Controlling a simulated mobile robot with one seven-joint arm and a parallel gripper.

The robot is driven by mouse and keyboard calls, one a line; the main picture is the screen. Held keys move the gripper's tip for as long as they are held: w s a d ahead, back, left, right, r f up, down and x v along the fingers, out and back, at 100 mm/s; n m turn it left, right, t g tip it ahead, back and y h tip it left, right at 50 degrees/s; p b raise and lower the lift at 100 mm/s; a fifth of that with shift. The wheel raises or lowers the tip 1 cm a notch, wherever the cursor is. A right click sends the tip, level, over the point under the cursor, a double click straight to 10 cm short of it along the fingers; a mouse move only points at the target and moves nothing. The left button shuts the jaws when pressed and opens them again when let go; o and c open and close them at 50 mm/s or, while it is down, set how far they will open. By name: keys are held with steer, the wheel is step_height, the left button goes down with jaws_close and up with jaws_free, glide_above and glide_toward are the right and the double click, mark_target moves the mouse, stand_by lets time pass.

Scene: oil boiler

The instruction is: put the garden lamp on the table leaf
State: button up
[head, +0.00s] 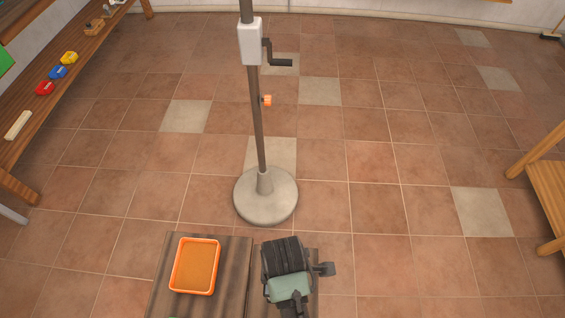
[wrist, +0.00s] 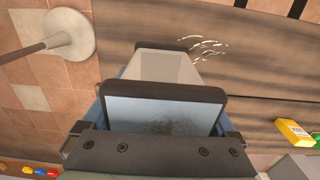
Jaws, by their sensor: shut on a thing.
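My gripper (head: 290,284) is over the right part of a brown wooden table (head: 230,300) at the bottom of the head view. In the wrist view my gripper (wrist: 168,84) is shut on a pale grey body with dark edges, which I take to be the garden lamp (wrist: 180,68). Much of it is hidden by the gripper, and it does not show clearly in the head view. The table's wooden top (wrist: 265,65) lies beyond it in the wrist view, with a seam across it. I cannot tell which part is the leaf, or whether the lamp touches the wood.
An orange tray (head: 195,266) lies on the table, left of my gripper. A pole with a crank (head: 252,42) rises from a round base (head: 266,196) behind the table. A yellow box (wrist: 295,132) shows right in the wrist view. A bench (head: 62,88) stands left.

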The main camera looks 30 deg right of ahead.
step_height(320, 180, down, 8)
steer(key=shift+r, duration=0.15)
stand_by(0.4)
steer(key=o, duration=1.4)
